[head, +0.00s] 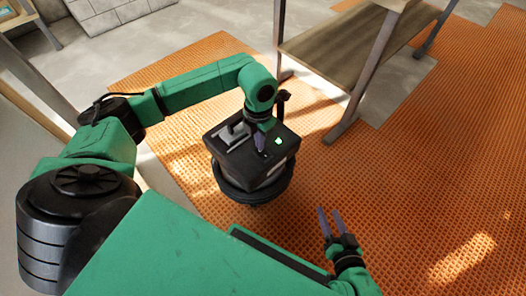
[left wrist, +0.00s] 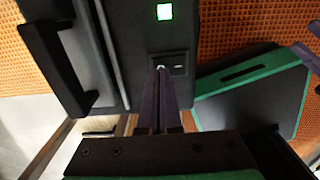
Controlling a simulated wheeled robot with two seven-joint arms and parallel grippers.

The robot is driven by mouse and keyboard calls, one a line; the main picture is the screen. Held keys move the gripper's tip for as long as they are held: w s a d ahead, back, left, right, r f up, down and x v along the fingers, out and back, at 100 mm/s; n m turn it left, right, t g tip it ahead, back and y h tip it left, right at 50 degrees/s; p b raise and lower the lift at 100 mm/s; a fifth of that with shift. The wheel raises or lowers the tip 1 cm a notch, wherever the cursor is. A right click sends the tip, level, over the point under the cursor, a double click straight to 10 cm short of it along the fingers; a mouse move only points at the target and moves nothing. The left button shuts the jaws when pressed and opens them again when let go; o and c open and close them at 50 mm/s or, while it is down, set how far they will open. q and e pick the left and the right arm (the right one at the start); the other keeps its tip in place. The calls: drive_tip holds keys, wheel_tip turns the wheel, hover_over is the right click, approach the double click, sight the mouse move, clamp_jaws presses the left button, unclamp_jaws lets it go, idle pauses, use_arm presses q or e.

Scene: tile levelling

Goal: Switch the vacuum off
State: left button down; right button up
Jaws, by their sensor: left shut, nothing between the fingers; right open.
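The vacuum (head: 262,178) is a dark boxy unit on a round base, standing on the orange floor in the middle of the head view. Its top carries a handle and a lit green square light, which also shows in the left wrist view (left wrist: 164,12). A small rocker switch (left wrist: 178,62) sits on the top near the box's edge. My left gripper (head: 260,144) is shut and empty, its fingertips at the switch; in the left wrist view they cover part of it, and I cannot tell whether they touch. My right gripper (head: 330,222) is open and empty, in front of the vacuum to the right.
A wooden table or bench (head: 350,48) with slanted legs stands behind the vacuum to the right. Orange textured matting (head: 430,160) covers the floor around it, with clear room to the right. Grey blocks (head: 115,12) stand at the back left.

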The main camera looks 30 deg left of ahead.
idle(0.5)
use_arm(q)
drive_tip(key=shift+f+b, duration=0.65)
drive_tip(key=shift+f, duration=0.3)
idle(0.3)
wheel_tip(320, 180, up, 7)
drive_tip(key=p, duration=0.6)
drive_tip(key=shift+r, duration=0.15)
